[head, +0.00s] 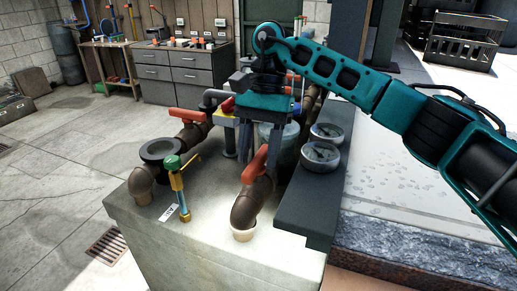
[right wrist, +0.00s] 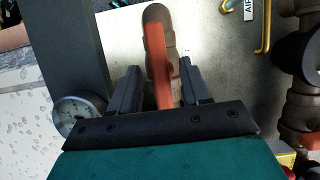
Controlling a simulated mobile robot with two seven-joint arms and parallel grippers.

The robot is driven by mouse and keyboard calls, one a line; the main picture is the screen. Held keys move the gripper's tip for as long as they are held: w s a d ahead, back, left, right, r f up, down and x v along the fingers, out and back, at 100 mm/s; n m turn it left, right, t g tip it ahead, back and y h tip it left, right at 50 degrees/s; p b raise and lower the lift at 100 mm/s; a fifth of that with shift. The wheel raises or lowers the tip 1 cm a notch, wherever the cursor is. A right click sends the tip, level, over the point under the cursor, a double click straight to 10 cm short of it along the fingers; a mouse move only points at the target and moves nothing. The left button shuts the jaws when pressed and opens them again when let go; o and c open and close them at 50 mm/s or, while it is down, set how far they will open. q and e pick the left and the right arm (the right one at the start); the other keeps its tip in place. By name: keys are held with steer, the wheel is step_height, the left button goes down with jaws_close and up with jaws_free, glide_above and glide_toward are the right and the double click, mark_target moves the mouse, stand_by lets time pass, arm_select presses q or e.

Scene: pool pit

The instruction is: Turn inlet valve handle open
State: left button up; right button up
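A red valve handle (head: 255,163) stands tilted on a brown elbow pipe (head: 247,205) at the front of the concrete block. My right gripper (head: 260,150) is just behind and above this handle, fingers pointing down. In the right wrist view the red handle (right wrist: 158,62) lies lengthwise between the open fingers (right wrist: 160,72), with a gap on each side. A second red handle (head: 187,115) sits on another brown pipe farther back left. I cannot read which handle is the inlet. My left gripper is not in view.
A green-topped pipe with a yellow lever (head: 176,183) and a white tag stands left of the front pipe. Two round gauges (head: 320,156) sit on a dark ledge (head: 305,205) close at the right. Grey cabinets (head: 185,75) stand at the back; the left floor is mostly clear.

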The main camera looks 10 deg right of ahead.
mark_target(261, 151)
steer(key=v, duration=0.5)
steer(key=p+v, duration=0.4)
steer(key=v, duration=0.4)
steer(key=shift+f, duration=0.15)
